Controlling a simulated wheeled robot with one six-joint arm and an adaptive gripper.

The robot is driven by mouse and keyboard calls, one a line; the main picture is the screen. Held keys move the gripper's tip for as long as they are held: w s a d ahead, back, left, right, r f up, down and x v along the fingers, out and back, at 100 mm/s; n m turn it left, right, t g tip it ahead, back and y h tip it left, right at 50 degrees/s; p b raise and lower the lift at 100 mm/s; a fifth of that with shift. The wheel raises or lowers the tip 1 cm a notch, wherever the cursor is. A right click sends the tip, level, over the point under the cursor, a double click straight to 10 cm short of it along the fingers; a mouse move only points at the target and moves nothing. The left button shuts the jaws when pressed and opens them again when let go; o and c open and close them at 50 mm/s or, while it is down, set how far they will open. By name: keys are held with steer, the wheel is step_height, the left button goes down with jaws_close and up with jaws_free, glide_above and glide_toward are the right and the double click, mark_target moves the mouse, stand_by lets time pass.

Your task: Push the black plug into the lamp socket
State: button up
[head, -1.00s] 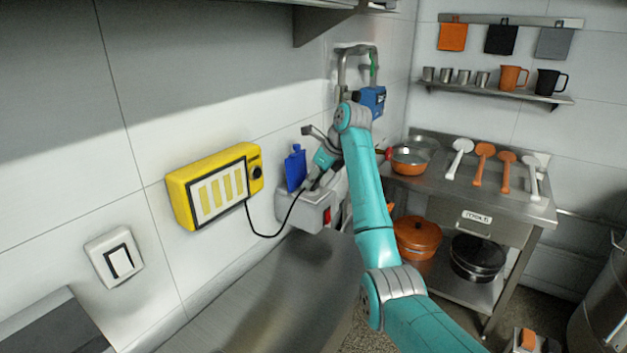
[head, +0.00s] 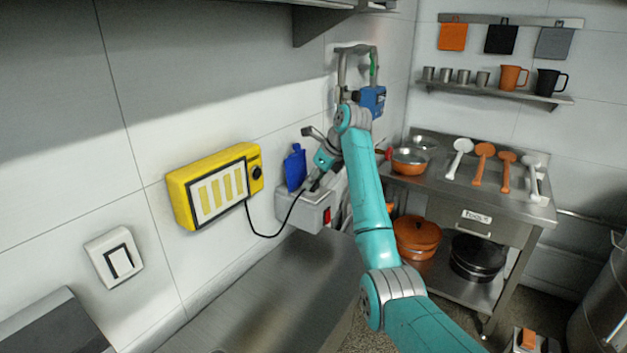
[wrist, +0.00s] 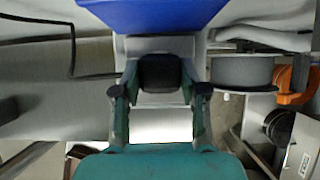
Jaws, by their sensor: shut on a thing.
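The black plug (wrist: 160,72) sits between the two fingers of my gripper (wrist: 159,92) in the wrist view, and the fingers are shut on it. In the head view my gripper (head: 316,181) is over the top of the grey socket box (head: 292,208) on the wall. The box's raised blue lid (head: 295,168) stands behind the plug and also fills the top of the wrist view (wrist: 150,12). The plug's front end and the socket opening are hidden, so I cannot tell how deep the plug sits.
A black cord (head: 262,236) hangs from the yellow lamp (head: 213,186) to the plug. A red switch (head: 327,215) is on the box's side. A steel counter (head: 270,300) lies below. A blue device (head: 372,101) is on the wall behind my arm.

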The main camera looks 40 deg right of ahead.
steer(key=shift+f, duration=0.4)
steer(key=o, duration=1.1)
steer(key=shift+o, duration=0.2)
step_height(320, 180, up, 10)
steer(key=shift+f, duration=0.1)
